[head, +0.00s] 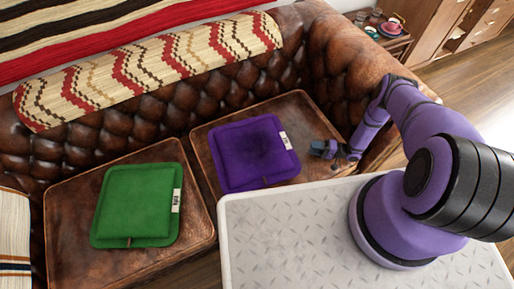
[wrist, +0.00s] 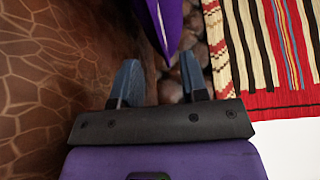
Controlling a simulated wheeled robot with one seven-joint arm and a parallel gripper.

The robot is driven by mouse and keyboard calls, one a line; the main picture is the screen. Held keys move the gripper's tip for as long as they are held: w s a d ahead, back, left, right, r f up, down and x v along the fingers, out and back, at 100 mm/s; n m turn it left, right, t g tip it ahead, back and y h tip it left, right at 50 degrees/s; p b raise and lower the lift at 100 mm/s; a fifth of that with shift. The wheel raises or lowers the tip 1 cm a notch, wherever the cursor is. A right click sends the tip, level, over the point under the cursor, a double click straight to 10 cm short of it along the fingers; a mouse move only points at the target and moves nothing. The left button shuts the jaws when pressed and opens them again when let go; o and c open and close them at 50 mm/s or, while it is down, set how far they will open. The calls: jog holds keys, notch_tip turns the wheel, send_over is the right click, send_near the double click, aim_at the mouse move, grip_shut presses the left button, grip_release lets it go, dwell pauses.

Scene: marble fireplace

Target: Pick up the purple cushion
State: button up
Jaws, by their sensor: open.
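The purple cushion (head: 250,152), square with a white tag on its right side, lies flat on the right brown leather seat. My gripper (head: 325,150) is at the right of this cushion, low over the seat, with a small gap to the cushion's tagged edge. In the wrist view my gripper (wrist: 160,62) has its two blue fingers spread, with nothing held. The purple cushion (wrist: 166,22) shows there as a narrow wedge ahead of the fingers, its point reaching between the fingertips in the picture. Most of it is out of that view.
A green cushion (head: 137,205) lies on the left seat. A patterned roll (head: 150,68) lies along the tufted backrest. The leather armrest (head: 345,60) rises behind my arm. A striped red textile (wrist: 280,50) also shows in the wrist view.

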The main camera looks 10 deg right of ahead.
aim_at(291, 147)
jog(key=x, duration=0.5)
jog(key=shift+a+f, duration=0.15)
jog(key=shift+a, duration=0.05)
jog(key=x, duration=0.4)
jog(key=shift+s+a+f, duration=0.1)
jog(key=shift+s, duration=0.2)
jog(key=shift+w+a, duration=0.2)
jog(key=shift+a, duration=0.4)
grip_shut()
